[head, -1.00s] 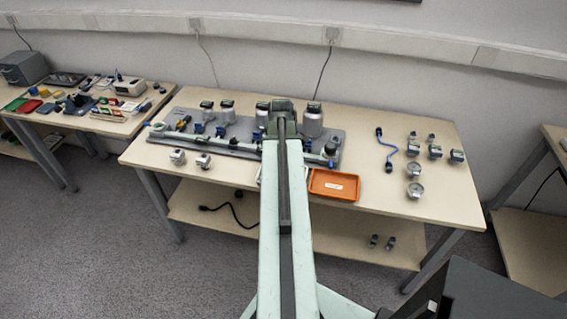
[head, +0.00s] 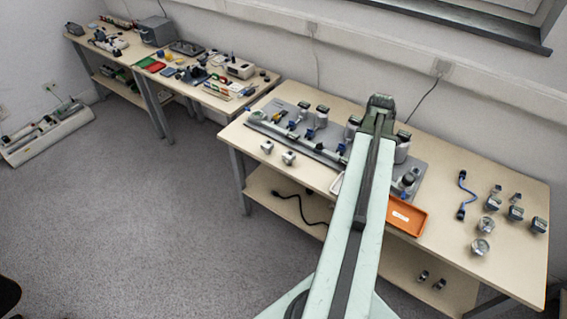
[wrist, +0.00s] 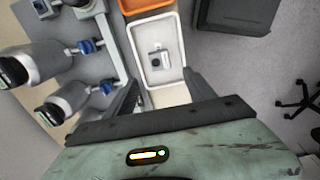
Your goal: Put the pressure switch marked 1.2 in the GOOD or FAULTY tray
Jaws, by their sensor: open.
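A small grey and white device (wrist: 158,60) lies inside the white tray (wrist: 171,22) in the wrist view; it looks like a pressure switch, but no marking on it is legible. The orange tray (wrist: 140,6) adjoins the white one. In the head view the orange tray (head: 407,217) shows right of my arm, and only a sliver of the white tray (head: 337,184) shows at its left. My gripper (wrist: 160,77) is open and empty, its fingers spread near the white tray's near end, apart from the device. The fingertips are hidden in the head view.
A grey board (head: 335,155) carries several metal cylinders and blue-handled valves. Two small fittings stand at the bench's front left. A second bench (head: 205,75) stands at the left.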

